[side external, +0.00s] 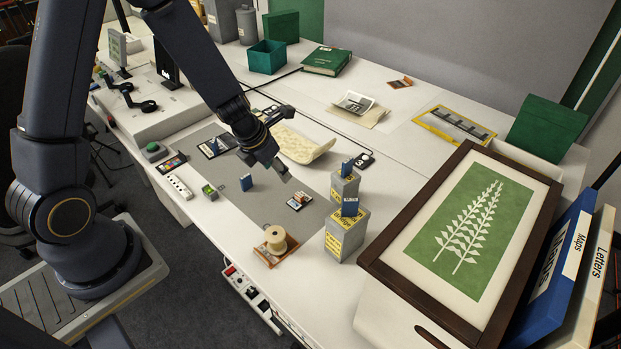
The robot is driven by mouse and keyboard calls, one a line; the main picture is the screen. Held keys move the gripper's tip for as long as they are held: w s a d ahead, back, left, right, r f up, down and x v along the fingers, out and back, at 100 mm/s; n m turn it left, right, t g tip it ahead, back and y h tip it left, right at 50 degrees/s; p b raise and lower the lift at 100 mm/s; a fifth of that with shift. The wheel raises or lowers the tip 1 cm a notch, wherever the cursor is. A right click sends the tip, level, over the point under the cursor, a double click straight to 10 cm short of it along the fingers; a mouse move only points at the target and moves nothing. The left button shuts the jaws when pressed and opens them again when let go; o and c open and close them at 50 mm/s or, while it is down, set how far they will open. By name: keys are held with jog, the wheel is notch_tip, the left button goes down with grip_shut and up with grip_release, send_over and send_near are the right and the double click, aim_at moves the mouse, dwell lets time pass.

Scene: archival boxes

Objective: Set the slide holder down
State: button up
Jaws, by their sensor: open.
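My gripper (267,167) is open above the dark grey mat (250,213), with nothing visible between its fingers. A small pale holder with dark and reddish pieces (299,201) rests on the mat to the right of and below the gripper in the picture; it may be the slide holder, but it is too small to be sure. A small blue-grey block (246,182) stands on the mat just below the left finger, apparently apart from it. A small green and grey item (209,191) stands at the mat's left.
Two grey boxes (347,232) with blue pieces on top stand right of the mat. A thread spool (276,240) stands at the front edge. A curved cream piece (301,146) lies behind the gripper. A framed green fern picture (465,235) fills the right.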

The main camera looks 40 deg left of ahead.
send_near(299, 195)
jog(key=f, duration=0.3)
jog(key=shift+w+d+f, duration=0.1)
jog(key=shift+w+d, duration=0.15)
jog(key=shift+d, duration=0.1)
jog(key=x, duration=0.6)
jog(key=shift+w+a, duration=0.3)
jog(key=shift+a, duration=0.05)
jog(key=shift+r, duration=0.25)
grip_shut()
jog(key=shift+r, duration=0.1)
